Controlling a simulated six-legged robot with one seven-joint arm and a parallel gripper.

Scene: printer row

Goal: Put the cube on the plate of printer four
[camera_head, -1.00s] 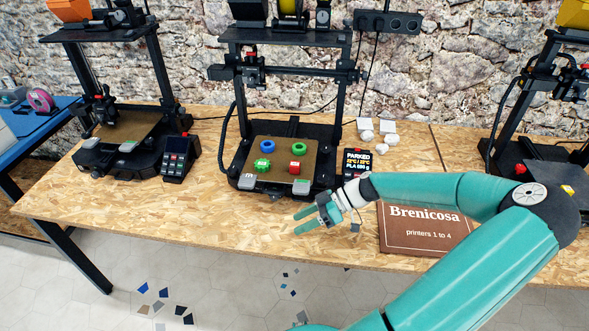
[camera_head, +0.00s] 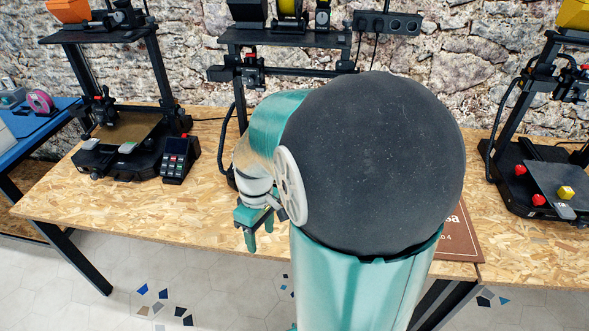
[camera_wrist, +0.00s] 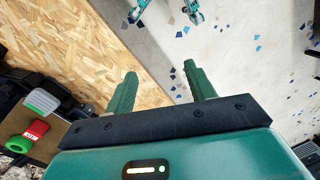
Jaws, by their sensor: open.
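A red cube (camera_wrist: 36,131) with light markings lies on the plate of the middle printer, in the wrist view's left part. A green part (camera_wrist: 18,144) is beside it. In the head view my arm hides this plate. A yellow cube (camera_head: 566,192) sits on the dark plate (camera_head: 548,175) of the right printer. I cannot tell by a label which printer is four. My gripper (camera_head: 259,236) is open and empty, over the table's front edge in front of the middle printer. In the wrist view its two green fingers (camera_wrist: 160,72) are spread, with nothing between them.
A brown sign (camera_head: 466,240) lies on the wooden table (camera_head: 100,215), mostly behind my arm. The table's front left is clear.

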